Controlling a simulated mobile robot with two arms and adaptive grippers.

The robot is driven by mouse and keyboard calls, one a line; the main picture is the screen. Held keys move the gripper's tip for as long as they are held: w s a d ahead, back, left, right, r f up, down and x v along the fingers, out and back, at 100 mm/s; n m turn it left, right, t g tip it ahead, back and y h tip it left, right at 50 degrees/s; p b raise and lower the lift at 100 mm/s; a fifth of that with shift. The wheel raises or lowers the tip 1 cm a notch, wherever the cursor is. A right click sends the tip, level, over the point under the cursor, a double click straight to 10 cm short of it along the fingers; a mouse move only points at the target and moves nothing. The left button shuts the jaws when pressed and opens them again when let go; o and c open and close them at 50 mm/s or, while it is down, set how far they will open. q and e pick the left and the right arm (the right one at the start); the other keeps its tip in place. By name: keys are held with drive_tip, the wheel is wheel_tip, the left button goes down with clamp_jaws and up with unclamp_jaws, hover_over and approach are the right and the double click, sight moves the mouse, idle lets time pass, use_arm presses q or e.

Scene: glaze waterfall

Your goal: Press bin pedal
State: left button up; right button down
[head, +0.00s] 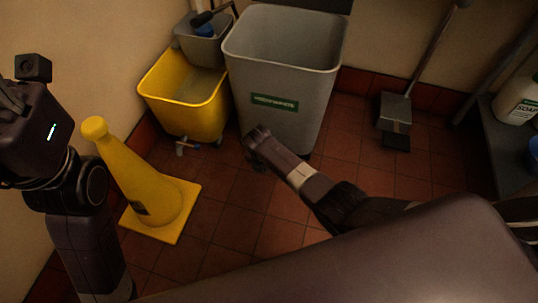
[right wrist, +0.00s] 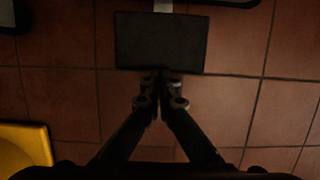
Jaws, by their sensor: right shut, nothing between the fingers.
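The grey bin (head: 275,103) with a green label stands upright against the back wall. Its top looks open in the head view, with a dark panel (head: 318,4) behind it. My right gripper (head: 252,138) is low at the bin's front left and hides the part of the base behind it. In the right wrist view a flat black pedal (right wrist: 160,42) lies ahead, and my shut, empty fingers (right wrist: 158,78) reach its near edge. I cannot tell whether they touch it. My left arm is at the left edge; its fingers are not visible.
A yellow mop bucket (head: 184,100) stands left of the bin. A yellow floor cone (head: 150,190) stands nearer, on the left. A dustpan (head: 395,112) leans at the right, near a shelf with a white bottle (head: 518,99). Red tiles between are mostly clear.

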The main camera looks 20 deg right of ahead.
drive_tip(key=shift+r, duration=0.5)
drive_tip(key=v, duration=1.1)
drive_tip(key=shift+s+f, duration=0.1)
idle(0.9)
